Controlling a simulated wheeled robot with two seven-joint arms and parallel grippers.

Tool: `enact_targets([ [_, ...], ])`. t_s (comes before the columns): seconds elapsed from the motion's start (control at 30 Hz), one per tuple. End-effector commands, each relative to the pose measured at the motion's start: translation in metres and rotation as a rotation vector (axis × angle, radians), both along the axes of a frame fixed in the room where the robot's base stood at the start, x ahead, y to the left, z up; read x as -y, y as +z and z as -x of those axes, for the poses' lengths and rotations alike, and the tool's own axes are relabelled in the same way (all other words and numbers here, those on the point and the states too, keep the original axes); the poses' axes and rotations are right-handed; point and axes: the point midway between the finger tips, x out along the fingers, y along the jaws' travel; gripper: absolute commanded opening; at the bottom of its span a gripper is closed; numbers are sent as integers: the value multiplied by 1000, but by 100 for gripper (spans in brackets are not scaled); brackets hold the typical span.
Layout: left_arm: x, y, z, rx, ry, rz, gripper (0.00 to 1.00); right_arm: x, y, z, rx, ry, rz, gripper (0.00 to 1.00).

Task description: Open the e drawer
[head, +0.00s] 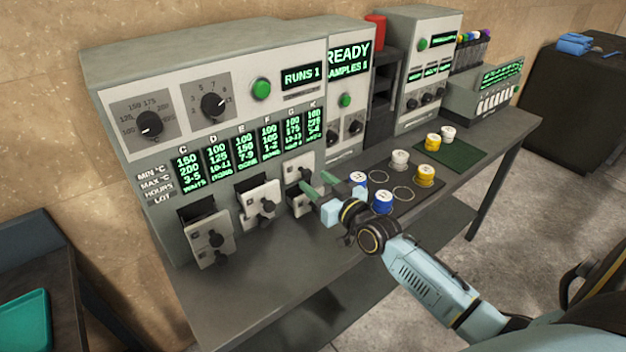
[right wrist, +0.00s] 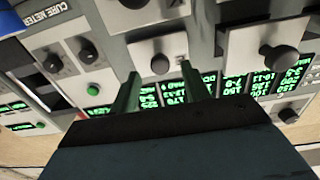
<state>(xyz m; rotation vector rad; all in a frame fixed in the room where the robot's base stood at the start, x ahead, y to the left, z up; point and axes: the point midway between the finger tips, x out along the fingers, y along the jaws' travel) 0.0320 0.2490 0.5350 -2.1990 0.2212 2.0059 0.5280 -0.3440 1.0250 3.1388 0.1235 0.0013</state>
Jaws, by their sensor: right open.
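The grey press (head: 185,95) has green screens lettered C, D, E and on, with knobbed drawer fronts below. The leftmost front (head: 211,240) stands out, tilted, below a dark opening. A middle front (head: 258,203) and a right front (head: 302,190) also show; which one is the e drawer I cannot tell. My right gripper (head: 317,182) is open before the right front, partly hiding it. In the right wrist view, a round black knob (right wrist: 160,64) on a pale front appears between its green fingers (right wrist: 159,70); contact is unclear. My left gripper is out of view.
Right of my arm, blue, yellow and white jars (head: 400,158) stand on a dark marked plate, others on a green mat (head: 458,158). A second machine (head: 420,70) and a tube rack stand behind. The bench front left (head: 240,310) is clear.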

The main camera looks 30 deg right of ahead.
Motion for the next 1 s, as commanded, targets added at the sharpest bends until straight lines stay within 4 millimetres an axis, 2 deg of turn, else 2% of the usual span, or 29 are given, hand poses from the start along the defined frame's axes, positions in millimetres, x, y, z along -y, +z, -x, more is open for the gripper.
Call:
enact_targets([
  [0.03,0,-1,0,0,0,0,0,0,0,-7,1,-1,0,47],
  [0.2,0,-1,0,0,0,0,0,-2,0,-20,0,0,-1,47],
  [0.57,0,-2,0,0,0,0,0,-2,-1,-23,-1,0,-1,45],
  [0.9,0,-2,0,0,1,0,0,-2,0,-23,-1,0,-1,1],
  [1.0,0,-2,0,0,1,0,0,-2,0,-23,-1,0,0,0],
])
